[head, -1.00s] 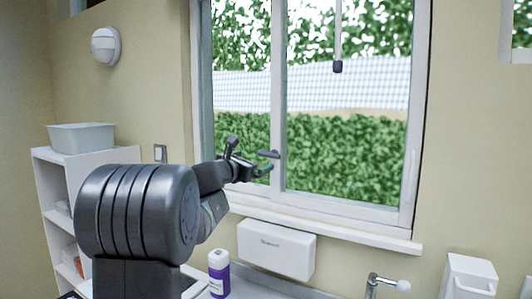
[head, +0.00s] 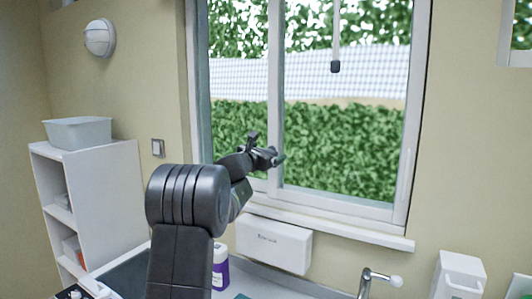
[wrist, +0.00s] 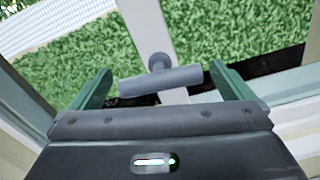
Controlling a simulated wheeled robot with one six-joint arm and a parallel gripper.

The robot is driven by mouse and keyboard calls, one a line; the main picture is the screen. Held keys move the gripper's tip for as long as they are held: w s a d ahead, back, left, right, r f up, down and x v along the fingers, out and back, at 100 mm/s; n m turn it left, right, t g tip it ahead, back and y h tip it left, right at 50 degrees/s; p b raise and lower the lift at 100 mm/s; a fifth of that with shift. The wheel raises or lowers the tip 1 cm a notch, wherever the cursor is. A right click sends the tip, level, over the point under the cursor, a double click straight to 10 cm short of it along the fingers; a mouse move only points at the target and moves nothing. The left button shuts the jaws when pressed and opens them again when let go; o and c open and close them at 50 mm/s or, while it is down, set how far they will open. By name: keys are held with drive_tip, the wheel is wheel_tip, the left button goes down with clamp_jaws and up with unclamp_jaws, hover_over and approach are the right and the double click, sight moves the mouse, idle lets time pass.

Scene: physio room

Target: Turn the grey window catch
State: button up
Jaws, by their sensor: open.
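The grey window catch (wrist: 160,80) shows in the wrist view as a bar-shaped handle with a round hub, mounted on the white middle upright of the window. The bar lies across the upright, slightly tilted. My gripper (wrist: 162,88) is open, with one green-edged finger beyond each end of the bar. I cannot tell from this view how near the fingers are in depth. In the head view my gripper (head: 272,157) is at the window's middle upright, and my arm hides most of the catch.
The window (head: 340,150) has a white frame and a sill (head: 330,226) below. A white dispenser box (head: 273,244) hangs under the sill. A purple-and-white tub (head: 220,268) and a tap (head: 378,279) are at the counter. White shelves (head: 100,190) with a grey bin (head: 78,132) stand left.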

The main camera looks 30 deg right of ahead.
drive_tip(key=shift+c, duration=0.2)
drive_tip(key=c, duration=0.7)
drive_tip(key=shift+n+b, duration=0.3)
drive_tip(key=shift+n, duration=0.3)
drive_tip(key=o, duration=0.7)
drive_tip(key=shift+o, duration=0.2)
drive_tip(key=b+v, duration=0.5)
drive_tip(key=v, duration=0.8)
drive_tip(key=shift+s+a, duration=0.25)
drive_tip(key=shift+a, duration=0.05)
